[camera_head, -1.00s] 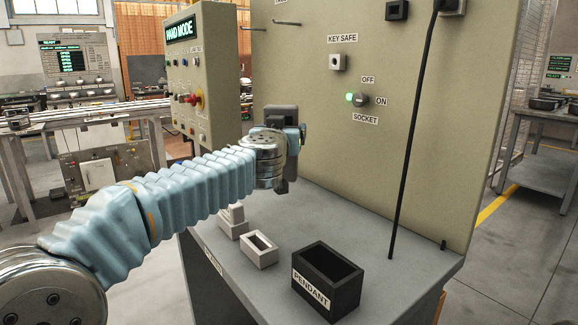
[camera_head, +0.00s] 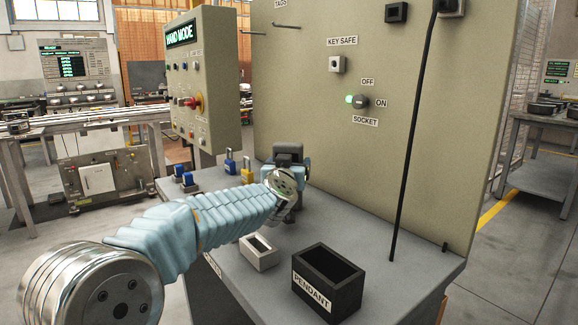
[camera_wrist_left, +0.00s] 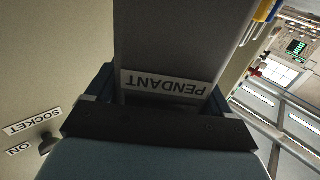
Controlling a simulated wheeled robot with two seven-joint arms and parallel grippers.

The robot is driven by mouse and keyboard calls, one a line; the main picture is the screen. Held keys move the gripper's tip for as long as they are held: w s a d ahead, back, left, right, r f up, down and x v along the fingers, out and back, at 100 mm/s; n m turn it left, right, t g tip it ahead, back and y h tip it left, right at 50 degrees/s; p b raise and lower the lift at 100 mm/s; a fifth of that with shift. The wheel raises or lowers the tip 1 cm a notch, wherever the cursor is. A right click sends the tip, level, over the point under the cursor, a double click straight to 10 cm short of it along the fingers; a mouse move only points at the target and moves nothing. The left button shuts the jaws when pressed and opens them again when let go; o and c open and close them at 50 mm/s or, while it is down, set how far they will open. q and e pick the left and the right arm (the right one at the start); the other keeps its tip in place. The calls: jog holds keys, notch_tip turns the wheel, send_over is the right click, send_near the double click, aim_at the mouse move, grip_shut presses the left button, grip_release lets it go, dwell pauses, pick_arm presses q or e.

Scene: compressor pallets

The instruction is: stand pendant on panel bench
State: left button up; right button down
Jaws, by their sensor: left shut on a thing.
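My left gripper (camera_head: 296,172) is in front of the panel, above the bench, beyond and left of the black holder box. It is shut on the pendant (camera_head: 288,152), a dark upright body that shows above and below the wrist. In the left wrist view the pendant (camera_wrist_left: 165,40) is grey with an upside-down PENDANT label, between the fingers of the gripper (camera_wrist_left: 160,95). The open-topped black holder box (camera_head: 330,290), labelled PENDANT, stands empty on the panel bench (camera_head: 400,285). The pendant's lower end is partly hidden by my arm. My right gripper is out of view.
A small white open box (camera_head: 259,254) stands left of the black holder. Blue and yellow padlocks (camera_head: 247,172) stand at the bench's back left. A black cable (camera_head: 408,150) hangs down the panel to the bench. The bench right of the holder is clear.

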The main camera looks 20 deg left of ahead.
pick_arm(q)
jog(key=o, duration=1)
jog(key=shift+f, duration=0.1)
jog(key=shift+o, duration=1.2)
jog(key=s+d, duration=0.1)
jog(key=s, duration=0.6)
jog(key=shift+s, duration=0.25)
